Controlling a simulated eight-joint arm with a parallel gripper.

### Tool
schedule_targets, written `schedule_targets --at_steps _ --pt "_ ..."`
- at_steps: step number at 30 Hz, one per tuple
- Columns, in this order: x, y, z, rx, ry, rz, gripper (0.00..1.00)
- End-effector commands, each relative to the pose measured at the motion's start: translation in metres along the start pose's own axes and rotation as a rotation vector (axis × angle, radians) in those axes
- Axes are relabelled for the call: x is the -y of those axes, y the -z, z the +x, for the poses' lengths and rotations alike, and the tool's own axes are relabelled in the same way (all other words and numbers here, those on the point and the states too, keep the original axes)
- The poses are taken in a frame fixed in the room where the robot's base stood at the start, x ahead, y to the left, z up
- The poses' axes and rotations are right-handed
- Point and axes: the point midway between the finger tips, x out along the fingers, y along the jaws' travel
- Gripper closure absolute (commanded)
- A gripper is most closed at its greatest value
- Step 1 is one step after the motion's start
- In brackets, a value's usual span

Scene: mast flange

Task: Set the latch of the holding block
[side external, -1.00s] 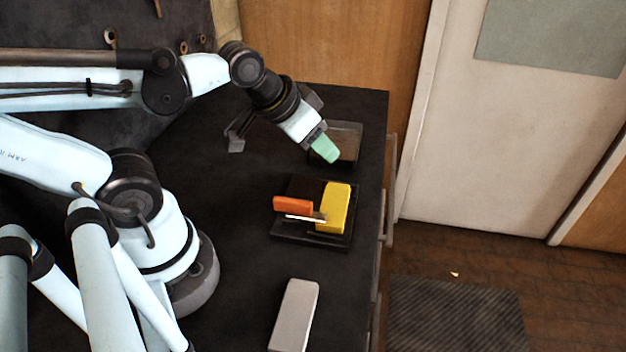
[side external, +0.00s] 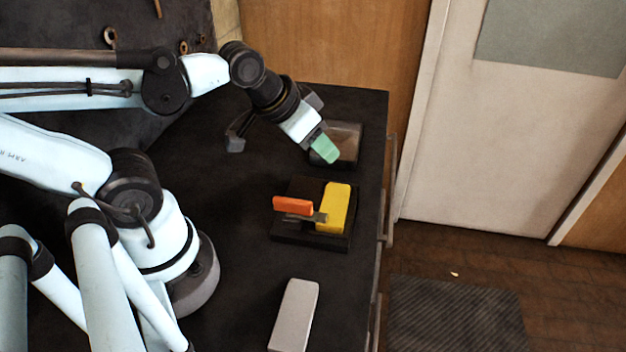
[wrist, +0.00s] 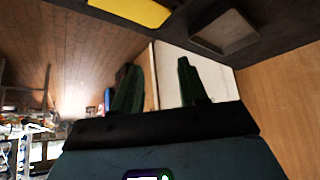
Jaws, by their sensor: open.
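The holding block's dark base (side external: 283,233) sits on the black bench top. A yellow block (side external: 336,205) stands on its right part. The latch shows as an orange handle (side external: 292,206) on the left, with a short grey metal bar (side external: 318,217) reaching to the yellow block's side. My gripper (side external: 326,150) has green fingers and hangs above and behind the holding block, apart from it. In the wrist view the two fingers (wrist: 158,78) are spread with nothing between them. Part of the yellow block (wrist: 130,10) shows at the top of that view.
A shallow dark tray (side external: 349,143) lies behind my gripper, near the bench's right edge; it also shows in the wrist view (wrist: 225,45). A pale grey block (side external: 294,315) lies at the front. The bench between it and the holding block is clear.

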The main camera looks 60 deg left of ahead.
Motion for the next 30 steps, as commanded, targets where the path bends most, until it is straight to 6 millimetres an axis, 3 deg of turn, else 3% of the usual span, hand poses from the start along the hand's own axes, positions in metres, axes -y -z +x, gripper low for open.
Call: schedule_targets --at_steps 8,18,22,30 --pt "-0.002 -0.002 -0.003 0.045 -0.004 0.055 0.6" --pt "-0.012 -0.024 -0.046 0.482 -0.163 0.615 0.6" --pt "-0.014 -0.028 -0.059 0.569 -0.227 0.733 0.6" --pt "-0.014 -0.039 -0.049 0.59 -0.246 0.763 0.6"
